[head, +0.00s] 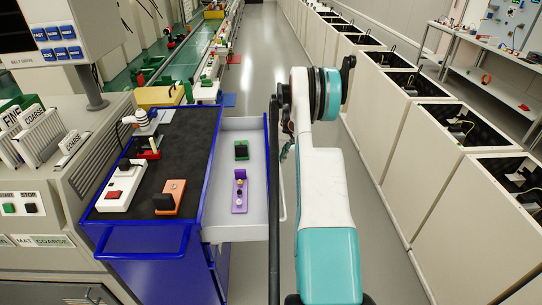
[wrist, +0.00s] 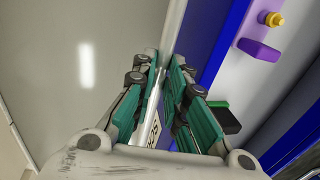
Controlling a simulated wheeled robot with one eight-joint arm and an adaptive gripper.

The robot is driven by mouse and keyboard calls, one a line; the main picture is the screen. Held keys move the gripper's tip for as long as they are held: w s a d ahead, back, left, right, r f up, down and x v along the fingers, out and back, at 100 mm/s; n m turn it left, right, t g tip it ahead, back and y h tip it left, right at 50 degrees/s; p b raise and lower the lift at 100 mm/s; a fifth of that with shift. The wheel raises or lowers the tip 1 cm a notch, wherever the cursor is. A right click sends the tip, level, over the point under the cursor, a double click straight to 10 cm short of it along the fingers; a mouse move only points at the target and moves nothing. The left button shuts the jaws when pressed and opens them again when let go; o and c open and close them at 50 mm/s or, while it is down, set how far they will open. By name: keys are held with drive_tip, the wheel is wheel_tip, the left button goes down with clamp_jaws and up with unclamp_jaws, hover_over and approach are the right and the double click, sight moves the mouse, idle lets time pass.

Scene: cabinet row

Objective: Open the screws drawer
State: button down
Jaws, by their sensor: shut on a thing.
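A drawer (head: 231,232) stands pulled out from the right side of the blue cart (head: 150,242), its light grey inside showing. A pale bar handle (head: 283,200) runs along the drawer's outer side. In the wrist view my gripper (wrist: 163,78) is shut on this handle (wrist: 151,100), beside the drawer's blue front. A white label (wrist: 152,132) is partly hidden between the fingers, and I cannot read it whole. In the head view my arm mostly hides the gripper.
The cart's black top holds an orange block (head: 170,197), a white box with a red part (head: 122,187) and a small device. A row of open beige cabinets (head: 440,160) lines the right.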

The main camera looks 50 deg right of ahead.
drive_tip(key=shift+s+d, duration=0.2)
drive_tip(key=shift+s, duration=0.05)
drive_tip(key=c, duration=1.6)
unclamp_jaws()
wheel_tip(320, 180, up, 12)
drive_tip(key=s+d, duration=0.1)
drive_tip(key=shift+s+d, duration=0.25)
drive_tip(key=shift+s, duration=0.1)
drive_tip(key=shift+f, duration=0.1)
